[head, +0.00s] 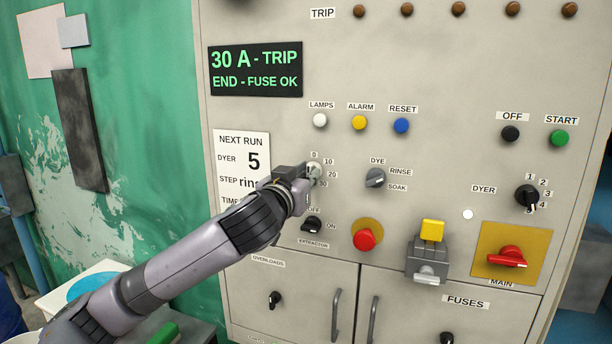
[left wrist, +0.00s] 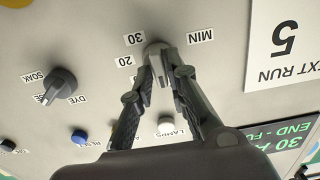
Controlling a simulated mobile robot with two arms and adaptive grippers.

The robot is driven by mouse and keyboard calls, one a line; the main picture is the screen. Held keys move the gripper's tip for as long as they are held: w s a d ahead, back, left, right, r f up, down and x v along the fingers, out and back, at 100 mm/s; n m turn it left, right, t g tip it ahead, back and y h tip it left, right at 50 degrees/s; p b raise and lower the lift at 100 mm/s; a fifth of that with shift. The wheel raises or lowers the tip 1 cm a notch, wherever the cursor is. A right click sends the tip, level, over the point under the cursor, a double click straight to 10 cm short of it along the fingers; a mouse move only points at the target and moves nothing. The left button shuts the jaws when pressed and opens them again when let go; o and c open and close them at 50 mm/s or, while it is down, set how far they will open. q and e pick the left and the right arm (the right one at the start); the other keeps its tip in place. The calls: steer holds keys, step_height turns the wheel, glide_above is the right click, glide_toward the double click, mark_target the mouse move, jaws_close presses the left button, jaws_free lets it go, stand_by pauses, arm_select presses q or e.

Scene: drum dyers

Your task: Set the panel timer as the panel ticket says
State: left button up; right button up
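The panel timer knob (head: 315,171) is small and pale grey, with the marks 0, 10, 20 and 30 around it. My left gripper (head: 308,176) is at it, and the knob also shows between the fingertips in the left wrist view (left wrist: 157,48). The fingers (left wrist: 160,73) lean inward and appear closed on the knob's two sides. The fingers hide its pointer, so its setting cannot be read. The panel ticket (head: 242,150) reads NEXT RUN, DYER 5, STEP "rin..."; my arm covers its time value. My right gripper is in neither view.
Near the timer are the dye/rinse/soak selector (head: 375,178), extractor switch (head: 312,224), red button (head: 365,239) and white lamps button (head: 320,120). The dyer selector (head: 527,196) and red main switch (head: 507,256) are at right. A display (head: 255,70) reads "30 A - TRIP, END - FUSE OK".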

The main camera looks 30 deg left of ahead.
arm_select(q)
jaws_close()
steer(key=shift+m, duration=0.4)
steer(key=shift+d+m+p, duration=0.15)
steer(key=shift+m+p, duration=1.85)
steer(key=shift+m, duration=2.3)
steer(key=shift+f+m, duration=0.1)
steer(key=shift+m, duration=0.2)
steer(key=shift+o, duration=2.2)
jaws_free()
